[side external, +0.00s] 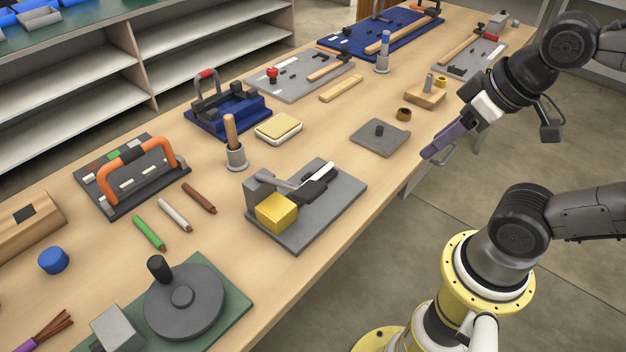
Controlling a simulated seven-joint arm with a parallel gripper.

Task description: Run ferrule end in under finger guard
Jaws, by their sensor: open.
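A yellow block (276,213), which looks like the finger guard, sits at the front left of a grey bench press (325,212) with a dark lever and a white-tipped handle. The gap under the yellow block cannot be made out. Green (148,232), white (175,215) and brown (199,198) cable pieces with copper-coloured ends lie left of the press. I cannot tell which piece has the ferrule. My gripper (432,152) has long purple fingers and is open and empty. It is raised past the table's right edge, well away from the press and cables.
A round dark turntable on a green plate (235,302) stands at the front. A purple cable with splayed copper strands (45,335) lies at bottom left. A grey plate with a peg (380,138) lies between my gripper and the press. Bare table runs along the right edge.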

